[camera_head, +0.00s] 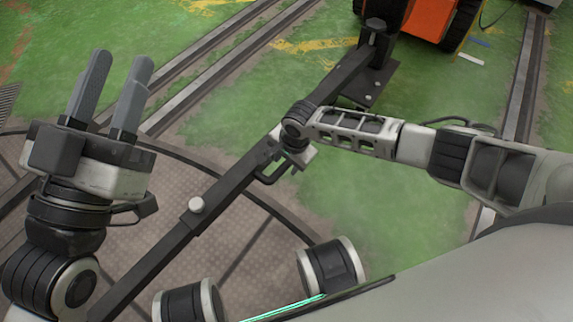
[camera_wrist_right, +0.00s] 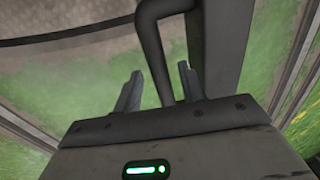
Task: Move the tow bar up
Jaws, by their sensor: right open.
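The tow bar (camera_head: 235,180) is a long dark beam running diagonally from the lower left to a hitch by an orange vehicle in the head view. A dark bent handle (camera_head: 270,172) sticks out from its side. My right gripper (camera_head: 277,158) is at this handle, its fingers partly hidden in the head view. In the right wrist view the handle (camera_wrist_right: 152,45) passes between the two open fingers of the right gripper (camera_wrist_right: 158,78), with gaps showing beside it. The bar also shows there (camera_wrist_right: 222,45). My left gripper (camera_head: 121,60) is open and empty, fingers pointing up, left of the bar.
The orange vehicle (camera_head: 430,18) with dark wheels stands at the top. A dark hitch plate (camera_head: 362,92) lies below the bar's far end. The round metal turntable (camera_head: 150,185) is under the bar's near part. Rails (camera_head: 215,75) cross the green ground.

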